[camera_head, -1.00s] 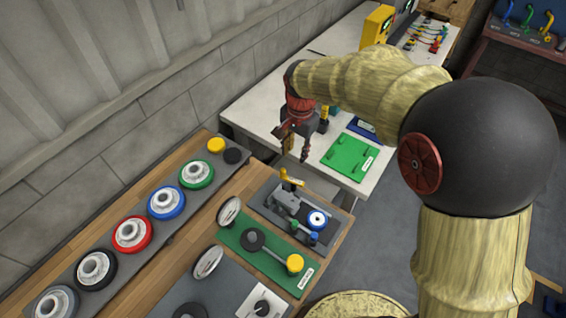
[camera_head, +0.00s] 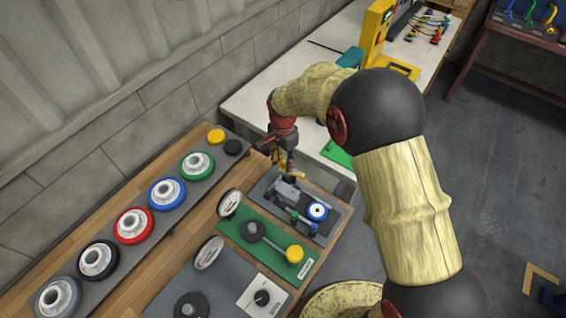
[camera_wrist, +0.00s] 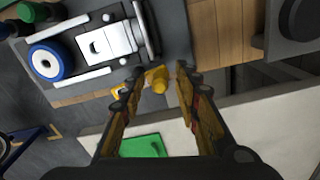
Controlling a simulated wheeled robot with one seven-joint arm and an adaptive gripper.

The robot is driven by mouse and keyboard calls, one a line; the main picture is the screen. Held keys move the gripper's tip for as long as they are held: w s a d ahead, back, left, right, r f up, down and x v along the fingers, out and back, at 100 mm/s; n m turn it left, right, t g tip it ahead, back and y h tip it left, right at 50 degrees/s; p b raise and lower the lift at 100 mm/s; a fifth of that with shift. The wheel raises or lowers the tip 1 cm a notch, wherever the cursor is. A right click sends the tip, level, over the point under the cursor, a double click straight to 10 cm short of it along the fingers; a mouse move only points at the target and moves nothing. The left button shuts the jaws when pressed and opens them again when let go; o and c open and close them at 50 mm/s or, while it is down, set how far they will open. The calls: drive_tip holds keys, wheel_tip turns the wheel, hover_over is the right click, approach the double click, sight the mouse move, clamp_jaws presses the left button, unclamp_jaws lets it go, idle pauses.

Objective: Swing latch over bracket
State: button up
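The latch has a yellow handle (camera_wrist: 155,80), which shows in the wrist view between and just beyond my fingertips, at the edge of a dark grey plate (camera_wrist: 176,22). A grey metal block (camera_wrist: 108,42), seemingly the bracket, sits on that plate; it also shows in the head view (camera_head: 287,191). My gripper (camera_wrist: 157,70) is open, its two fingers apart on either side of the yellow handle. In the head view my gripper (camera_head: 286,166) hangs over the plate's far end and partly hides the handle. I cannot tell whether the fingers touch it.
On the same plate are a blue-rimmed wheel (camera_head: 317,212) and small blue and green knobs. A green plate (camera_head: 268,245) with a yellow knob lies nearer. Coloured wheels line the left rack. A white table (camera_head: 255,97) stands behind.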

drive_tip(key=shift+c, duration=1)
clamp_jaws()
